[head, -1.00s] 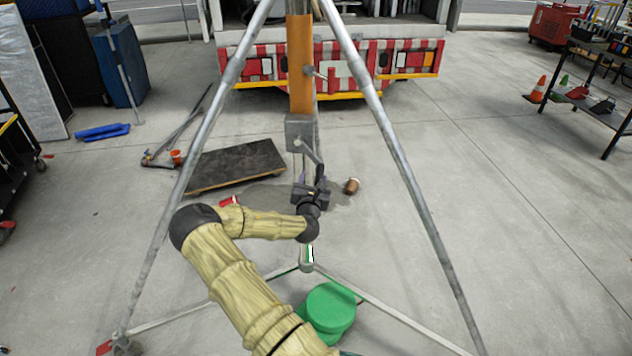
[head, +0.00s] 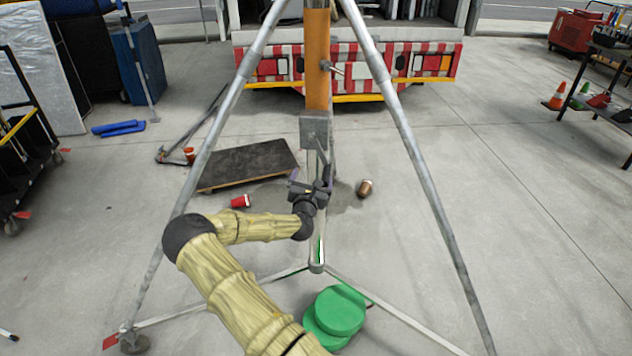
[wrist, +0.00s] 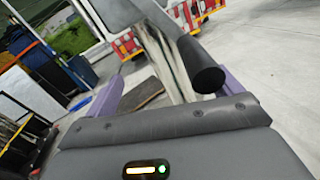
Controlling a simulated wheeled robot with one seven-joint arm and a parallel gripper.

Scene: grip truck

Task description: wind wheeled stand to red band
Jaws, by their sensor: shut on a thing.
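The wheeled stand has splayed grey tube legs (head: 420,178) and an upright column with an orange section (head: 317,65). A grey winch box (head: 314,129) sits on the column below the orange section. A crank arm (head: 321,156) runs down from the box to my gripper (head: 318,184). In the wrist view the crank's round black grip (wrist: 207,79) lies between the purple fingers of my gripper (wrist: 165,82), which is shut on it. The stand's top is out of frame. I cannot make out a red band on the column.
Green round weights (head: 335,312) lie at the stand's base. A dark flat dolly (head: 248,165), a red cup (head: 240,202) and a brown cup (head: 364,188) lie beyond. A red-and-white striped truck (head: 425,65) stands behind.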

